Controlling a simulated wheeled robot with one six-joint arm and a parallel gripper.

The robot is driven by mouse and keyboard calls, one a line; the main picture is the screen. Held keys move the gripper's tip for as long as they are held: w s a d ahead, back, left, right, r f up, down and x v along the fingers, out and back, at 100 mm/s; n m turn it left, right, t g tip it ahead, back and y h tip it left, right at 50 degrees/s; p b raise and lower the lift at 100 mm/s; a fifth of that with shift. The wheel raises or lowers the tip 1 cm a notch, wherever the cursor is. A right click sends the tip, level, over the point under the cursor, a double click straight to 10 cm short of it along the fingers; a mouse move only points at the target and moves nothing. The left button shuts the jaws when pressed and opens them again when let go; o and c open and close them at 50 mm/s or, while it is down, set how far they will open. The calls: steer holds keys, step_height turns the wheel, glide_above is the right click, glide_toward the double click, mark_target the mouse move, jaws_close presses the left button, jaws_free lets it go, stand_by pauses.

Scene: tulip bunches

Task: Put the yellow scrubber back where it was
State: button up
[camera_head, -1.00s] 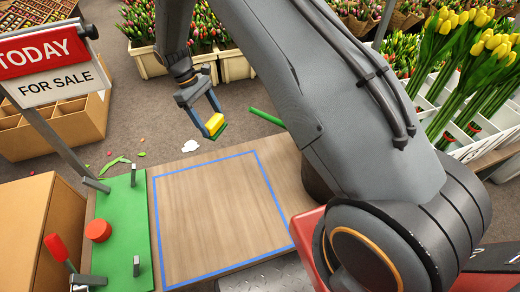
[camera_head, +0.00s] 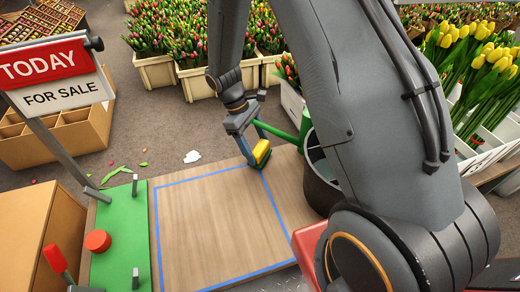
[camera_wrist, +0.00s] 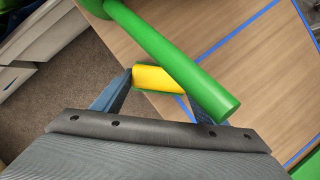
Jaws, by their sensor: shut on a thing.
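The yellow scrubber (camera_head: 262,149) has a green underside and is held in my gripper (camera_head: 259,154). In the head view it appears at the far right corner of the blue square outline (camera_head: 206,176) on the wooden table (camera_head: 215,220). I cannot tell whether it touches the table. In the wrist view the yellow scrubber (camera_wrist: 158,79) sits between the two blue fingers of my gripper (camera_wrist: 160,92). Its right end is partly hidden behind a green bar (camera_wrist: 178,58).
The green bar (camera_head: 278,132) juts out close beside my gripper, near a dark bucket (camera_head: 321,185) on the right. A green mat (camera_head: 117,240) with a red knob (camera_head: 98,241) lies left. A sale sign (camera_head: 55,75) stands far left. The table inside the blue outline is clear.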

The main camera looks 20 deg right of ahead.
steer(key=shift+s+d, duration=0.45)
steer(key=shift+s, duration=0.05)
steer(key=shift+f, duration=0.3)
steer(key=shift+f, duration=0.1)
steer(key=o, duration=1)
steer(key=p+v, duration=0.2)
steer(key=v, duration=1)
steer(key=s+a+r+m+t+y, duration=0.2)
steer(key=s+a+r+m, duration=0.15)
steer(key=s+r, duration=0.65)
steer(key=s+a+r, duration=0.1)
steer(key=s+r, duration=0.1)
steer(key=s, duration=0.2)
steer(key=s+r+m+y, duration=0.1)
steer(key=s+r, duration=0.1)
steer(key=s, duration=0.2)
steer(key=s+a+r+m+t, duration=0.1)
steer(key=s+r, duration=0.1)
steer(key=s, duration=0.3)
steer(key=shift+a+r+m+y, duration=0.15)
steer(key=shift+a+m+y, duration=0.1)
steer(key=shift+a+y, duration=0.15)
